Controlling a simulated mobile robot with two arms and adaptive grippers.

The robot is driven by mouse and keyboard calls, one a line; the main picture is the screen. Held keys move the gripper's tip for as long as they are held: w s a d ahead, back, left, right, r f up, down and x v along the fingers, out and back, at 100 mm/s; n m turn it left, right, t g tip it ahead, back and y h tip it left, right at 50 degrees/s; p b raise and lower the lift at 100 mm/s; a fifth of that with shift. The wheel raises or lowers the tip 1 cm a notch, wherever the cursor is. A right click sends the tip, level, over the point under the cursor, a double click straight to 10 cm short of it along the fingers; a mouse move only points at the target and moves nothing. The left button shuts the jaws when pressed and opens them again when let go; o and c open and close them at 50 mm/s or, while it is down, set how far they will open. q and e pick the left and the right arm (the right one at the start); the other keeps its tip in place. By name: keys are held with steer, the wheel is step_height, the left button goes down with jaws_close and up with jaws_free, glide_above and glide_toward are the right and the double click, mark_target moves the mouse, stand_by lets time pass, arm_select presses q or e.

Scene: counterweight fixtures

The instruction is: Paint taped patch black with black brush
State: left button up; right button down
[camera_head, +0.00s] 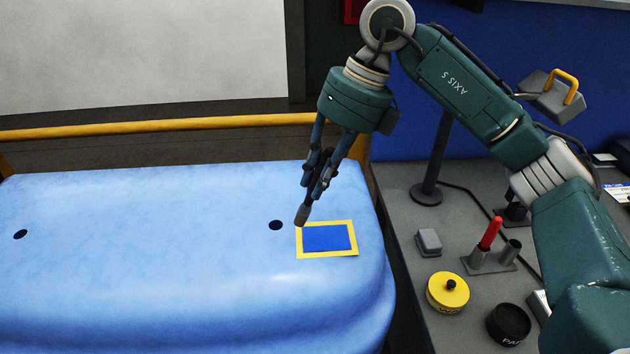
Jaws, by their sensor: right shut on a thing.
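The taped patch (327,238) is a plain blue rectangle framed by yellow tape, on the right part of the light blue padded-looking surface (160,260). My right gripper (318,185) is shut on a dark brush (302,214), which points down with its greyish tip at the upper left corner of the tape frame. I cannot tell whether the tip touches the surface. A black paint pot (508,326) stands on the grey bench at the lower right; its inside looks dark. My left gripper is not in view.
The grey bench (405,185) holds a yellow lidded pot (447,293), a holder with a red-handled brush (490,234) beside an empty tube (511,251), and a small grey block (428,242). A yellow rail (150,125) runs behind the blue surface, which is otherwise clear.

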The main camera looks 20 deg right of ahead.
steer(key=shift+a+r+p, duration=0.15)
steer(key=shift+r+p, duration=0.45)
steer(key=shift+r, duration=0.6)
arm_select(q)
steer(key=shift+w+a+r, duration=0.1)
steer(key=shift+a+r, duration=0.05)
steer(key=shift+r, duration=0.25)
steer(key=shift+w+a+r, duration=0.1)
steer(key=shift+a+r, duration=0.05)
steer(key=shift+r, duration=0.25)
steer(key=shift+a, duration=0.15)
arm_select(e)
steer(key=s+d+r+t+y+p, duration=0.1)
steer(key=s+d+r+y+p, duration=0.15)
steer(key=d, duration=1.05)
arm_select(q)
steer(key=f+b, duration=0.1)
steer(key=b, duration=0.3)
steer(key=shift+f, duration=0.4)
arm_select(e)
steer(key=f, duration=0.4)
steer(key=shift+w+a+f, duration=0.2)
steer(key=shift+w+f, duration=0.05)
steer(key=shift+w, duration=0.05)
steer(key=shift+a, duration=0.1)
